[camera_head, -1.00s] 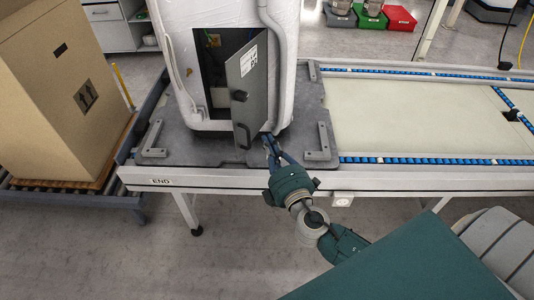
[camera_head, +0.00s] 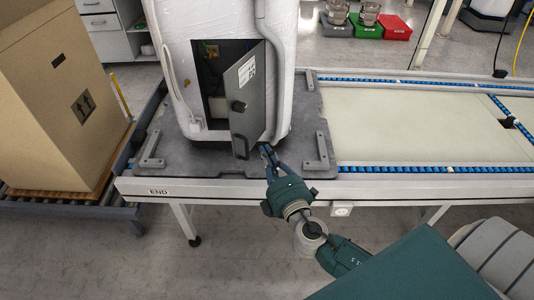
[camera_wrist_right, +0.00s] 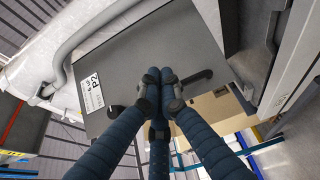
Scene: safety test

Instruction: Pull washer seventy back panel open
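The washer (camera_head: 182,68) is a white cabinet standing on a grey plate. Its dark grey back panel (camera_head: 248,108) stands partly open, swung out on its right edge, with a label near the top and black handles. Inside the opening (camera_head: 211,75) are dark space and some wires. My right gripper (camera_head: 269,153) is at the lower right of the panel, apparently apart from it. In the right wrist view its blue fingers (camera_wrist_right: 160,82) lie close together in front of the panel (camera_wrist_right: 120,65). My left gripper is out of view.
A large cardboard box (camera_head: 55,110) stands on rollers at the left. A conveyor (camera_head: 425,125) runs to the right of the plate (camera_head: 305,115), which has raised corner brackets. Coloured bins (camera_head: 367,27) stand at the back. Floor is clear at the front left.

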